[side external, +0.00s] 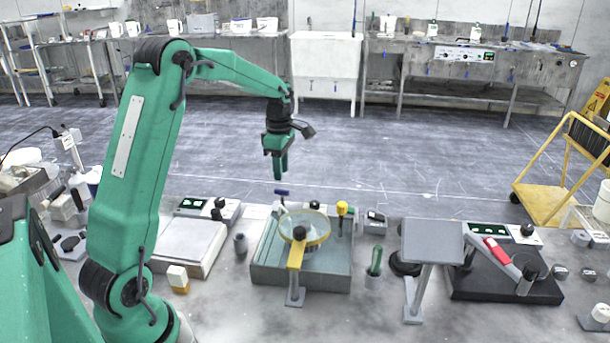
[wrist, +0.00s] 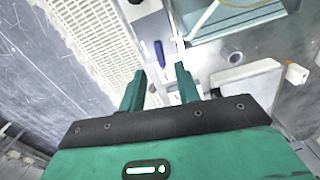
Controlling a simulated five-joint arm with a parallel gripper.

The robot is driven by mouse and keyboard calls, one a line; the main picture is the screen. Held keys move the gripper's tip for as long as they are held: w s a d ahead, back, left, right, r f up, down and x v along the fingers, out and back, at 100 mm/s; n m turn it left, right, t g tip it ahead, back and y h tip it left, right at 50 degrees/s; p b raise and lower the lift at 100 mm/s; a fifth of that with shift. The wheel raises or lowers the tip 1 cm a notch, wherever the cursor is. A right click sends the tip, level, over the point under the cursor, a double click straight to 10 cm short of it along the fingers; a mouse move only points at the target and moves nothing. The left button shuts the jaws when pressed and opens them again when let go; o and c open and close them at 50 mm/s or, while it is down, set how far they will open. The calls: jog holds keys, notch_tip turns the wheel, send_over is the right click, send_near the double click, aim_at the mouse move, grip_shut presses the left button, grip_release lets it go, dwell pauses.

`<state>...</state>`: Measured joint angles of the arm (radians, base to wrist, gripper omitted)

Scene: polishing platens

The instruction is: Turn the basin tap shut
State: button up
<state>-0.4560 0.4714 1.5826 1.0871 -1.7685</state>
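A grey-green square basin (side external: 318,280) with water in it stands on the bench; part of it shows at the top of the wrist view (wrist: 237,28). A blue lever handle (side external: 281,192) on a thin stem at its back left corner looks like the tap; a blue handle (wrist: 159,53) also shows just beyond my fingertips in the wrist view. My gripper (side external: 279,172) points down above this handle, apart from it. In the wrist view my gripper (wrist: 159,70) is open, its two fingers spread with nothing between them.
A yellow-rimmed round pan (side external: 318,246) and a yellow-capped post (side external: 341,208) stand at the basin. A small grey cup (side external: 240,244) and a white slab unit (side external: 187,245) are to the left. A tilted grey plate (side external: 432,241) is to the right.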

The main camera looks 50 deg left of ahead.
aim_at(282, 190)
jog(key=shift+f, duration=2.85)
grip_shut()
